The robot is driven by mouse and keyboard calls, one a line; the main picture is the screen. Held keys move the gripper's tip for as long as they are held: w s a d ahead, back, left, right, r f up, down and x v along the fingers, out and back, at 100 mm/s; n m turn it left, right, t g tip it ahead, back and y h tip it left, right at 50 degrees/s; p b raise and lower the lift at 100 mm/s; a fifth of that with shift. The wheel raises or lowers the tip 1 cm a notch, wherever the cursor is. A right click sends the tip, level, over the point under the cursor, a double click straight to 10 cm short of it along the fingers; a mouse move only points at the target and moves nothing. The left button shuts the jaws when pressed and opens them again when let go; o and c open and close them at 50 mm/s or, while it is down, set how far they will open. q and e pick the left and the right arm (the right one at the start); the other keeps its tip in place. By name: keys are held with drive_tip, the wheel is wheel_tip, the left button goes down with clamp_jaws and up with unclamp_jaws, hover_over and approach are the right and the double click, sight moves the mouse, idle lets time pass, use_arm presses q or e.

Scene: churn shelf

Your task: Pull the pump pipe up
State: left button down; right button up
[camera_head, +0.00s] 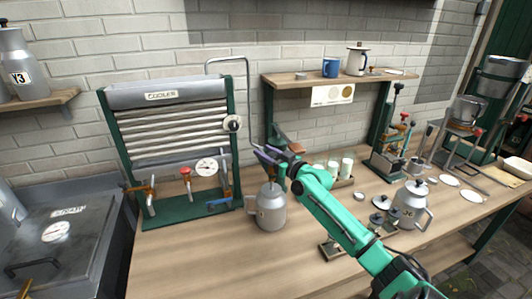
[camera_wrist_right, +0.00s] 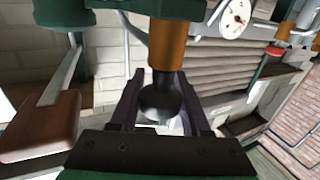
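My right gripper (camera_head: 268,157) reaches in on the green arm, beside the cooler. In the right wrist view its two dark fingers (camera_wrist_right: 160,88) stand apart on either side of a dark rounded knob (camera_wrist_right: 160,102) on a copper-coloured stem (camera_wrist_right: 166,44). A gap shows beside the left finger. In the head view a copper-coloured stub (camera_head: 270,182) shows just below the gripper, above a grey metal can (camera_head: 269,208); the gripper hides its upper end. A bent grey pipe (camera_head: 247,85) rises beside the cooler and passes behind the gripper. My left gripper is not in view.
The cooler (camera_head: 170,125), with gauge and valves, stands left on the wooden table (camera_head: 190,255). Small white cups (camera_head: 333,169) stand behind my arm. Another grey can (camera_head: 410,205) and small parts lie right of it. A shelf (camera_head: 300,80) holds a blue mug (camera_head: 331,68).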

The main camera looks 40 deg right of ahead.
clamp_jaws()
idle(1.1)
